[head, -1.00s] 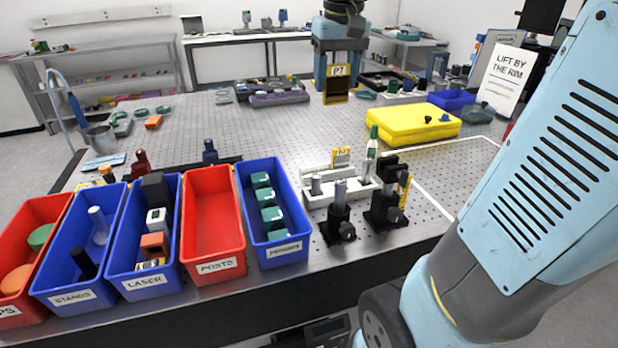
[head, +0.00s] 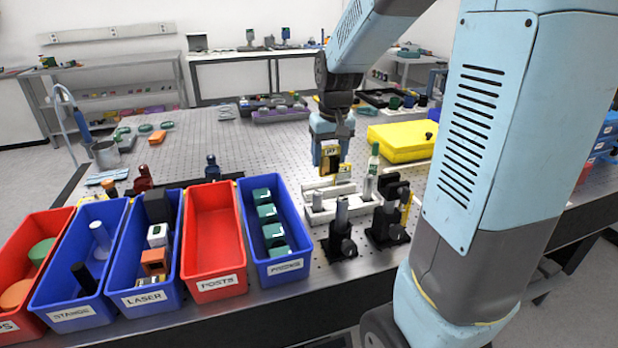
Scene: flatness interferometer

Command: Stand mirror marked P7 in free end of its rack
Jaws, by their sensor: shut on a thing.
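The mirror marked P7 (head: 329,161) is a small dark plate with a yellow label, held upright in my gripper (head: 329,143). The gripper is shut on its upper part and points down. The white rack (head: 318,217) stands near the table's front edge, behind two black post mounts. A yellow tag (head: 344,171) stands at the rack's back. The mirror hangs over the rack's back left part in the picture. I cannot tell whether its lower edge touches the rack. A silver cylinder (head: 317,200) stands at the rack's left end.
A bottle with a green cap (head: 371,172) stands at the rack's right. Black post mounts (head: 341,235) (head: 388,222) stand close in front. The blue prisms bin (head: 281,268) is to the left. A yellow case (head: 400,145) lies behind right. Open perforated table (head: 240,150) lies behind left.

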